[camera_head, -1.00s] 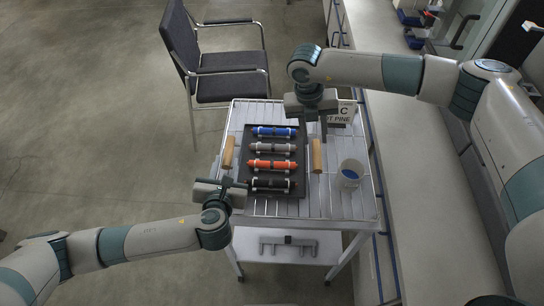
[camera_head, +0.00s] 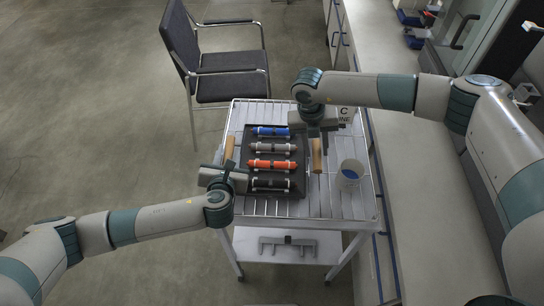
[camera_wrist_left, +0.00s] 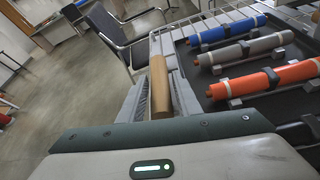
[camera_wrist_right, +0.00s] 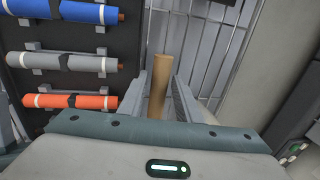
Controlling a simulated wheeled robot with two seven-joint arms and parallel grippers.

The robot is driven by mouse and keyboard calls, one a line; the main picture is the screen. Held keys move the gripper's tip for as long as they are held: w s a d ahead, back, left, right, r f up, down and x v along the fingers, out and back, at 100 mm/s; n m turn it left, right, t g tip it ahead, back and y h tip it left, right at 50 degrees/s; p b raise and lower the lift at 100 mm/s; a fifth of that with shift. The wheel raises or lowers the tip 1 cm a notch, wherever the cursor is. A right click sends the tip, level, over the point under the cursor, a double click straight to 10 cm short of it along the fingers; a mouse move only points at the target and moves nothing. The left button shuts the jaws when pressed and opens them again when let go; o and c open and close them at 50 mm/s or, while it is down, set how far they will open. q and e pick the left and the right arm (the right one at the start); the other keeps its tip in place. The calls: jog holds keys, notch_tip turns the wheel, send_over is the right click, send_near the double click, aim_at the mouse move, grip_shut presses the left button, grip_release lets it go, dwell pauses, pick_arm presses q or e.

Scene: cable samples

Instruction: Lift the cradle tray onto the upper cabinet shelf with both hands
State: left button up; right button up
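The cradle tray (camera_head: 300,146) is a dark tray on the wire-topped cart, with blue, grey, orange and black cable samples in its cradles. It has a wooden left handle (camera_head: 229,150) and right handle (camera_head: 317,156). My left gripper (camera_head: 232,172) is at the near end of the left handle. In the left wrist view its open fingers flank that handle (camera_wrist_left: 159,88). My right gripper (camera_head: 318,136) is over the far part of the right handle. In the right wrist view its open fingers stand either side of that handle (camera_wrist_right: 159,88), with gaps showing.
A white cup (camera_head: 349,174) with blue inside stands on the cart (camera_head: 325,205), right of the tray. A chair (camera_head: 225,70) is behind the cart. A long counter (camera_head: 420,200) runs along the right. The upper shelf is not identifiable.

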pick_arm(q)
jog(key=shift+c, duration=0.7)
pick_arm(e)
jog(key=shift+c, duration=0.7)
pick_arm(q)
grip_shut()
pick_arm(e)
grip_shut()
pick_arm(q)
jog(key=shift+w+r, duration=0.1)
jog(key=shift+r, duration=0.15)
pick_arm(e)
jog(key=shift+r, duration=0.25)
